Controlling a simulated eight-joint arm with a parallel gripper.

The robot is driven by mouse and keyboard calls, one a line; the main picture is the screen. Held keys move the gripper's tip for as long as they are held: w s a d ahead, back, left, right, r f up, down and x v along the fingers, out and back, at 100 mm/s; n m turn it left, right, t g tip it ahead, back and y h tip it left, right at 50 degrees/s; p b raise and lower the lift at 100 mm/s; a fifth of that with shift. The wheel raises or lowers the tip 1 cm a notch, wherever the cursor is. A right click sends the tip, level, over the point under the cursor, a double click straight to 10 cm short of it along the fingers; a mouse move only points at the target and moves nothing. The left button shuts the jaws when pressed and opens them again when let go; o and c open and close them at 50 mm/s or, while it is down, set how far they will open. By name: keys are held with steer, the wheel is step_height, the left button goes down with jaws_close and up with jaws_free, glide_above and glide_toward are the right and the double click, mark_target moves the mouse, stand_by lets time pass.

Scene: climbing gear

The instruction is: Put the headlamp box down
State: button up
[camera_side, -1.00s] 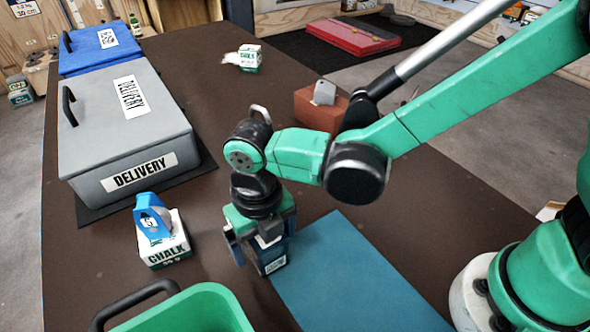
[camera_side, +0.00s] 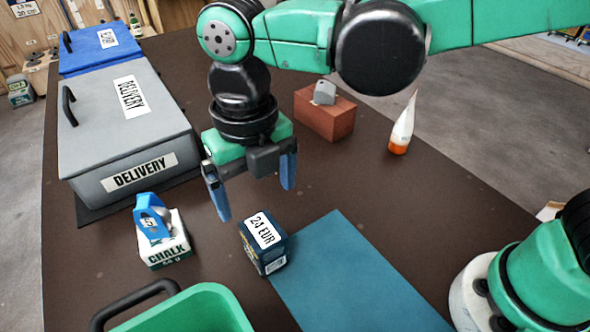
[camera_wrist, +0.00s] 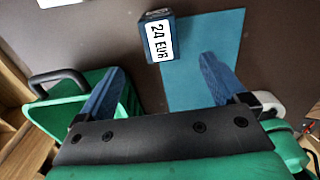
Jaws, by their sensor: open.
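The headlamp box (camera_side: 264,243) is a small dark blue box with a white "24 EUR" label on top. It stands upright on the brown table, at the left edge of the flat blue mat (camera_side: 350,275). In the wrist view the box (camera_wrist: 157,37) shows beyond the fingers, next to the mat (camera_wrist: 215,45). My gripper (camera_side: 254,196) is open and empty, above the box and apart from it. Its two blue fingers point down.
A chalk box (camera_side: 165,248) with a blue item on it stands left of the headlamp box. A grey delivery box (camera_side: 105,95) is behind. A green bin (camera_side: 190,310) is in front. A brick-red block (camera_side: 325,118) and a white-orange tube (camera_side: 402,125) stand behind right.

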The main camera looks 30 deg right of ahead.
steer(key=shift+r, duration=0.7)
steer(key=d+m+t, duration=0.3)
steer(key=d+m, duration=0.7)
steer(key=m, duration=0.8)
steer(key=d+f+m+t, duration=0.1)
steer(key=d+m+t, duration=0.3)
steer(key=d+m, duration=0.7)
steer(key=shift+s+d+m, duration=0.15)
steer(key=shift+d+m, duration=0.1)
steer(key=shift+m, duration=3.25)
